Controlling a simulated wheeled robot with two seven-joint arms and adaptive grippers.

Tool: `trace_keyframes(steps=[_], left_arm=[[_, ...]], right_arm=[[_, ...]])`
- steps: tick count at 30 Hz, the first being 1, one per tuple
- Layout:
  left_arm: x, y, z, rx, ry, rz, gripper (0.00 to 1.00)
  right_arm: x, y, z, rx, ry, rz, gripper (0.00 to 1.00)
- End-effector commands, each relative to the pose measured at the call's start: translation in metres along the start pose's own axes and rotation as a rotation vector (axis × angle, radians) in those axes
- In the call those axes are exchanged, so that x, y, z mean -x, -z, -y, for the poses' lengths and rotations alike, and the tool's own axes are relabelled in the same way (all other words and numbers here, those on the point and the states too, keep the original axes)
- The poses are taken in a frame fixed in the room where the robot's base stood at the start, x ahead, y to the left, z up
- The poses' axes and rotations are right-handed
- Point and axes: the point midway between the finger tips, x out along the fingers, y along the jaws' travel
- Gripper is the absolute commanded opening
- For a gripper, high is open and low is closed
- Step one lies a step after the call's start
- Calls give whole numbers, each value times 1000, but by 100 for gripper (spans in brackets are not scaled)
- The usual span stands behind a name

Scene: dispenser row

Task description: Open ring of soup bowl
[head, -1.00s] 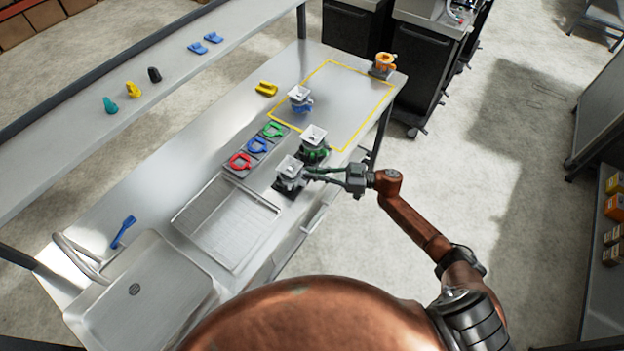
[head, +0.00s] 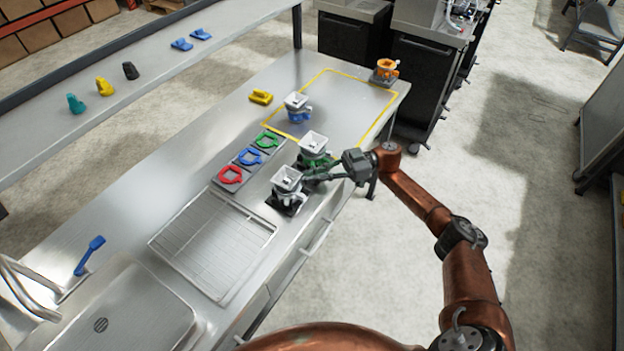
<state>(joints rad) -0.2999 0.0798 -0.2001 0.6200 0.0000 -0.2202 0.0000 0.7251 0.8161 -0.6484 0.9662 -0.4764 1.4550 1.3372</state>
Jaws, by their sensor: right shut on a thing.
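A row of funnel-topped dispensers stands along the right side of the steel table. The nearest is grey and white (head: 287,182) on a dark base. A green one (head: 313,147) stands just behind it, a blue one (head: 297,107) farther back and an orange one (head: 386,70) at the far corner. My right gripper (head: 309,180) comes from the right and is shut at the right side of the nearest dispenser, apparently on its ring handle. The fingertips and the part they grip are too small to see clearly. My left gripper is not in view. I cannot identify a separate soup bowl.
A dark tray holds red (head: 230,175), blue (head: 251,156) and green (head: 267,140) ring pieces left of the dispensers. A wire rack (head: 214,244) lies in front. A yellow piece (head: 261,97) lies farther back. A shelf (head: 135,80) runs along the left.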

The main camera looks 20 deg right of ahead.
Motion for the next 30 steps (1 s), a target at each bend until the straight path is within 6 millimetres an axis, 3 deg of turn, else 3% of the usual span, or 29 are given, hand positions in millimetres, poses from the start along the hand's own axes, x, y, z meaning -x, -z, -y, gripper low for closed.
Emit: trace_keyframes(steps=[14, 15, 22, 30], left_arm=[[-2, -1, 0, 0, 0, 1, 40], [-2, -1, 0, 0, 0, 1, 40], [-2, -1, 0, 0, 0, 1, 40], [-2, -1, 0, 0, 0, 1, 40]], right_arm=[[0, 0, 0, -1, 7, 1, 0], [0, 0, 0, -1, 7, 1, 12], [0, 0, -1, -1, 6, 0, 28], [0, 1, -2, 0, 4, -1, 28]])
